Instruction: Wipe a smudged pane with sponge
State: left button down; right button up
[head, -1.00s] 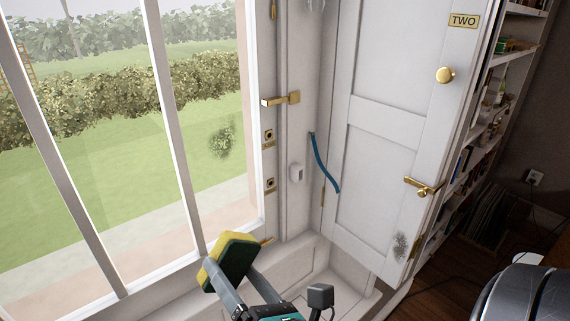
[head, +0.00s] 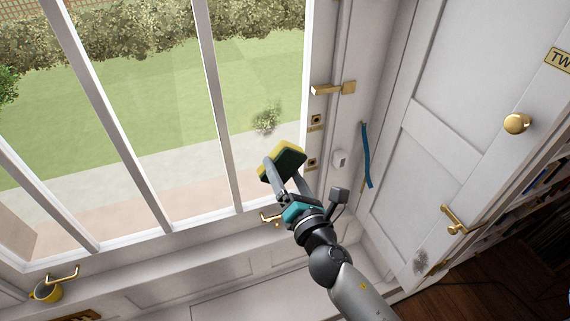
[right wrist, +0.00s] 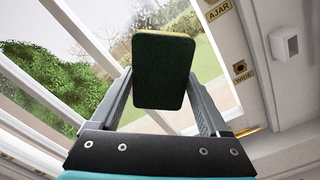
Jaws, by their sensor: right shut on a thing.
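A yellow sponge with a dark green scouring side (head: 281,163) is held in my right gripper (head: 284,177), whose two fingers are shut on it. In the right wrist view the sponge (right wrist: 164,71) stands between the fingertips, dark side toward the camera. A greyish smudge (head: 265,120) shows on the right-hand window pane (head: 262,70). The sponge is just below and to the right of the smudge in the head view. I cannot tell whether the sponge touches the glass. My left gripper is not in view.
A brass window handle (head: 333,89) and brass keeps sit on the frame to the right.

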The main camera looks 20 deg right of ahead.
aim_at(268, 138)
jog(key=shift+w, duration=2.9)
jog(key=shift+w, duration=1)
